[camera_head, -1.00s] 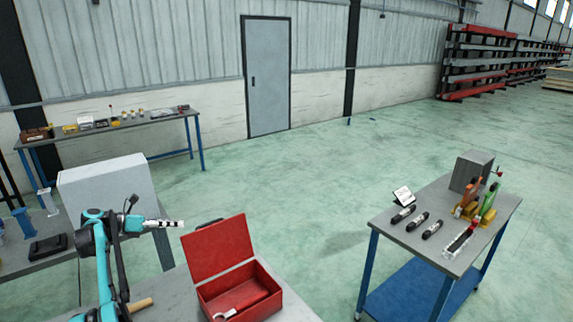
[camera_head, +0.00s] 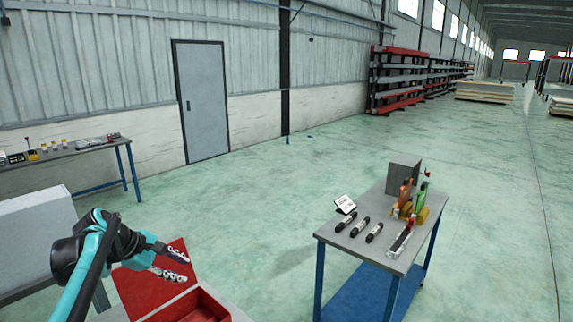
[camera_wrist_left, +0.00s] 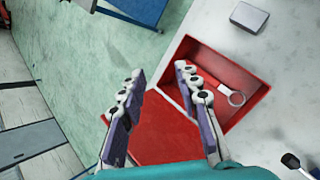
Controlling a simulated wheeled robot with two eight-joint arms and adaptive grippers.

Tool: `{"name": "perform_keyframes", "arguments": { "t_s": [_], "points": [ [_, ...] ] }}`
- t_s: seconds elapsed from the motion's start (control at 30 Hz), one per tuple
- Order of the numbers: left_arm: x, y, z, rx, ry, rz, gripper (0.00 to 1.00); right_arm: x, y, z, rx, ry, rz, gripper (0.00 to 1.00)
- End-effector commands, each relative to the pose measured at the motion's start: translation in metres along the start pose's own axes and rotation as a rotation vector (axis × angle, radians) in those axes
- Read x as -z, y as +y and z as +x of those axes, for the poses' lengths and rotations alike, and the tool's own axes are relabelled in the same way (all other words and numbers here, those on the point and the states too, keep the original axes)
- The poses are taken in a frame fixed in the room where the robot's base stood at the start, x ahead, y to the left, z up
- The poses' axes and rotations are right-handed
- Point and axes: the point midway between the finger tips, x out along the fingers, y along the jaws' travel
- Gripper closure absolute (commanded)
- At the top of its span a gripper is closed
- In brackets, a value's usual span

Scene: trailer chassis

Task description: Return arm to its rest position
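My left arm comes in from the lower left of the head view. Its gripper (camera_head: 172,266) is in front of the raised lid of a red toolbox (camera_head: 196,306). The two fingers are spread apart with nothing between them. In the left wrist view the gripper (camera_wrist_left: 160,98) is also open and empty, above the red toolbox (camera_wrist_left: 262,88). My right gripper is not in view.
A blue-legged table (camera_head: 330,232) with dark cylinders, a small sign and orange and green tools stands at the right. A workbench (camera_head: 70,152) is along the left wall. A grey box (camera_head: 35,228) stands left of my arm. Green floor between is clear.

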Motion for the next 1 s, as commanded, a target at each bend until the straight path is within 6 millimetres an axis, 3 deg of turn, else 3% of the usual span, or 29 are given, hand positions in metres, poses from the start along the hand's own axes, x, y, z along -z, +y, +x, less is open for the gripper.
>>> {"name": "perform_keyframes", "arguments": {
  "t_s": [0.03,0.2,0.4,0.6,0.8,1.0],
  "points": [
    [-0.014,-0.018,0.004,0.010,0.025,0.078,0.67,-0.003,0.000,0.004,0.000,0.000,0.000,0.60],
    [-0.046,-0.073,0.010,0.044,0.121,0.373,0.67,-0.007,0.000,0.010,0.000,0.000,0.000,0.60],
    [-0.070,-0.146,0.019,0.094,0.224,0.733,0.67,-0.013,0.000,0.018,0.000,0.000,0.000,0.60],
    [-0.077,-0.222,0.032,0.153,0.319,1.104,0.67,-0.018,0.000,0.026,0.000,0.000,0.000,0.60],
    [-0.072,-0.286,0.048,0.212,0.402,1.442,0.67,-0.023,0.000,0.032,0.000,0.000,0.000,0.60],
    [-0.065,-0.317,0.058,0.249,0.448,1.627,0.67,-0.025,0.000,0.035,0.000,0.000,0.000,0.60]
  ]
}}
